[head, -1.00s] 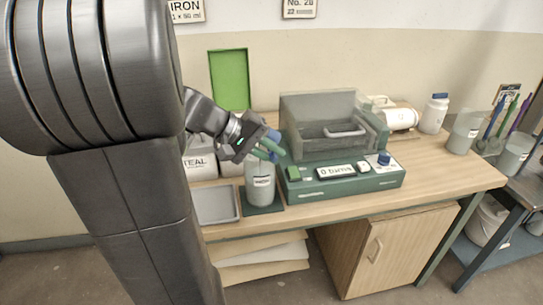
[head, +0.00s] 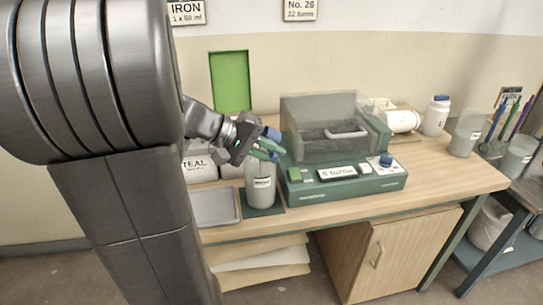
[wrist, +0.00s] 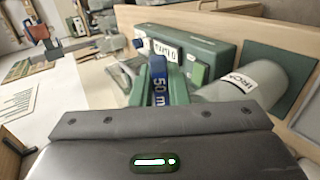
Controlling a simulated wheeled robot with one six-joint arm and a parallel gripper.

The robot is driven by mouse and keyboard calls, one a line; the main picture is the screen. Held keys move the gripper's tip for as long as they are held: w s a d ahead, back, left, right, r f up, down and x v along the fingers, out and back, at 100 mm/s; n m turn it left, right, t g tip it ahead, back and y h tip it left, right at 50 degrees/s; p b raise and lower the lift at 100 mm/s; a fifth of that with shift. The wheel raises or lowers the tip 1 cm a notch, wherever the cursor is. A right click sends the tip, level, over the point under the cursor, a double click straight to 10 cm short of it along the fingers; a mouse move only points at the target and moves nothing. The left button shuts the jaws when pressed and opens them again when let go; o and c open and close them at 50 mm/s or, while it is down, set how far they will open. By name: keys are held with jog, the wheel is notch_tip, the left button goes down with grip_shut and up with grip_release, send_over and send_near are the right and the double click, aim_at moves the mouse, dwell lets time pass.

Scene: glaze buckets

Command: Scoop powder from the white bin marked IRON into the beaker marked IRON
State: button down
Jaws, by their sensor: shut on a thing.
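My gripper (head: 266,150) is shut on a blue scoop (head: 271,134), just above the beaker. In the wrist view the blue scoop (wrist: 157,88), marked "50 m…", sits between the green fingers (wrist: 155,82); its bowl is not clearly visible. The beaker (head: 261,188) is grey and upright on a dark green pad (head: 276,208). In the wrist view the beaker (wrist: 228,92) bears a label reading IRON. A white bin (head: 232,170) stands behind the gripper, partly hidden, its label unreadable. I cannot tell whether powder is in the scoop.
A bin marked TEAL (head: 198,168) stands left of the beaker. A grey tray (head: 213,207) lies at the bench's front. A green machine (head: 345,178) with a clear lid stands close right of the beaker. A wall sign (head: 186,12) reads IRON, 1 x 50 ml.

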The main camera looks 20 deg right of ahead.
jog(key=shift+a+h+b, duration=0.15)
jog(key=shift+h+b, duration=0.75)
jog(key=shift+b, duration=0.45)
jog(key=shift+r+g, duration=0.15)
jog(key=shift+g, duration=0.15)
jog(key=shift+r+y+p, duration=0.3)
jog(key=shift+r+p, duration=0.15)
jog(key=shift+p, duration=0.45)
notch_tip(320, 180, up, 2)
jog(key=y+p, duration=0.2)
jog(key=p, duration=0.2)
jog(key=t+y+p, duration=0.1)
jog(key=y+p, duration=0.2)
jog(key=p, duration=0.2)
jog(key=shift+t+y, duration=0.3)
notch_tip(320, 180, up, 2)
jog(key=t+y+p, duration=0.1)
jog(key=y+p, duration=0.4)
jog(key=p, duration=0.6)
jog(key=shift+y+p, duration=0.3)
jog(key=shift+r+t+y+p, duration=0.15)
jog(key=shift+t+y+p, duration=0.15)
jog(key=shift+y+p, duration=0.35)
